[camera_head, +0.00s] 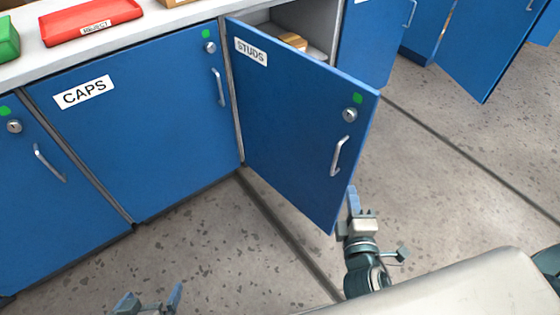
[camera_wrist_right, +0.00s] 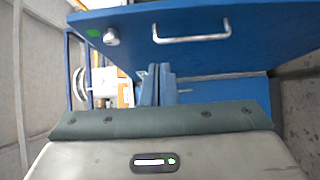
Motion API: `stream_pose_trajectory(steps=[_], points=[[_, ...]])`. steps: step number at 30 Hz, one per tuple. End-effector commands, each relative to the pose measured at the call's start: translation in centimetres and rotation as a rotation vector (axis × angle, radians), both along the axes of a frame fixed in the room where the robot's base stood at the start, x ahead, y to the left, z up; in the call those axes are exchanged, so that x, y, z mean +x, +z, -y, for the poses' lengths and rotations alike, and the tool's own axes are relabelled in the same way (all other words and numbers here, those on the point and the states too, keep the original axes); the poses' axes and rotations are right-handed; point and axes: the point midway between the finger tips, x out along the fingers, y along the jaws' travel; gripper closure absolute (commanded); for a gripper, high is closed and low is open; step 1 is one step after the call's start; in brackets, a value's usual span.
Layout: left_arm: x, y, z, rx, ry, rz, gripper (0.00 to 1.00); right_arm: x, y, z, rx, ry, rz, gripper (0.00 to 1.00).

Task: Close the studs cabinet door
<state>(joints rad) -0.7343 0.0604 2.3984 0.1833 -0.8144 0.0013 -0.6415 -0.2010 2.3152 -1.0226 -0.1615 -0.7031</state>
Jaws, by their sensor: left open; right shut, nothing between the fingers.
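The blue studs cabinet door (camera_head: 300,120) stands open in the head view, swung out from its left hinge edge, with a white STUDS label, a lock, a green dot and a silver handle (camera_head: 338,155). In the right wrist view the same kind of blue door (camera_wrist_right: 200,50) with its handle (camera_wrist_right: 190,33) fills the top. My right gripper (camera_head: 353,205) is shut and empty, close to the lower free edge of the door; I cannot tell if it touches. It also shows in the right wrist view (camera_wrist_right: 157,75). My left gripper (camera_head: 150,302) is open and empty at the bottom, away from the door.
The closed CAPS cabinet (camera_head: 150,130) stands left of the studs cabinet. A red REJECT tray (camera_head: 90,22) and a green bin (camera_head: 7,38) sit on the counter above. Another blue door (camera_head: 490,45) stands open at upper right. Speckled floor (camera_head: 450,180) is free at right.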

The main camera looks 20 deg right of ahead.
Motion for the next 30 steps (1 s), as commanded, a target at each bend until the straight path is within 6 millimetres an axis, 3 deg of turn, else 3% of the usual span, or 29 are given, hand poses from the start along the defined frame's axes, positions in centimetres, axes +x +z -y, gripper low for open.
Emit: stream_pose_trajectory(steps=[8, 22, 30], points=[[-0.2, 0.9, -0.1, 0.016, -0.01, -0.026, 0.0, 1.6, 0.9, 0.6, -0.018, -0.003, 0.014, 1.0], [-0.8, 1.5, -0.9, 0.079, -0.03, -0.145, 0.0, 10.0, 0.8, 2.9, -0.019, -0.003, 0.013, 1.0], [-0.8, 1.1, -0.7, 0.068, -0.028, -0.128, 0.0, 11.1, 0.5, 5.5, -0.018, -0.003, 0.011, 1.0]])
